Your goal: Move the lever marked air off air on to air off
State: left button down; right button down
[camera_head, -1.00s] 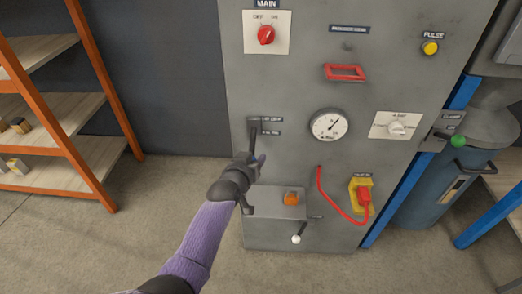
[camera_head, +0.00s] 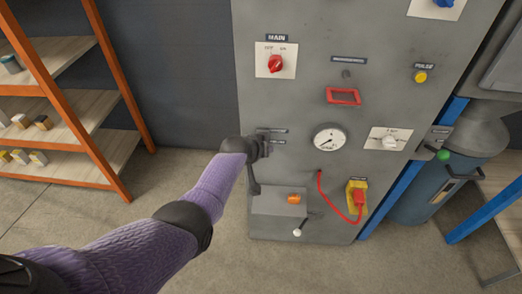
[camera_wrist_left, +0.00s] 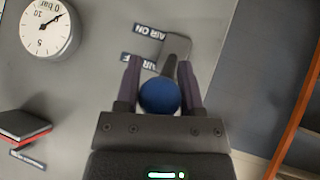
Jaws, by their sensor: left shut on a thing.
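The air lever shows in the left wrist view as a short dark stem (camera_wrist_left: 170,66) on a grey bracket, ending in a round blue knob (camera_wrist_left: 160,95). My left gripper (camera_wrist_left: 158,72) is shut on this knob, one finger on each side. The view is upside down: the AIR OFF label (camera_wrist_left: 138,64) is nearer the gripper, the AIR ON label (camera_wrist_left: 150,31) farther. In the head view my left gripper (camera_head: 263,147) is at the panel beside the two small labels (camera_head: 273,136) and hides most of the lever. My right gripper is out of view.
The grey panel (camera_head: 300,100) also carries a red main switch (camera_head: 275,64), a gauge (camera_head: 329,138), a red cable (camera_head: 330,203) and an orange knob on a box (camera_head: 293,198). An orange shelf rack (camera_head: 112,90) stands left. A blue tank (camera_head: 425,200) stands right.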

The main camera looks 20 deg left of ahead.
pick_arm(q)
jog(key=shift+w+r, duration=0.2)
jog(key=shift+r, duration=0.15)
jog(key=shift+c, duration=1.1)
grip_release()
jog(key=shift+s, duration=0.1)
jog(key=p+v, duration=0.8)
jog(key=v, duration=0.1)
jog(key=shift+s+r+p, duration=0.25)
jog(key=shift+s+p, duration=0.05)
jog(key=shift+s, duration=0.05)
jog(key=s+d+f+m+g+b, duration=0.1)
jog(key=s+f+m+g+b, duration=0.3)
jog(key=s+f, duration=1.8)
jog(key=s+f+g, duration=0.2)
jog(key=s+f, duration=0.2)
jog(key=s, duration=0.7)
jog(key=s+d+f+m+g+y+b, duration=0.1)
jog(key=s+f, duration=0.3)
jog(key=s, duration=0.7)
jog(key=shift+f+g+b, duration=0.2)
jog(key=shift+g+b, duration=0.1)
jog(key=shift+g, duration=0.5)
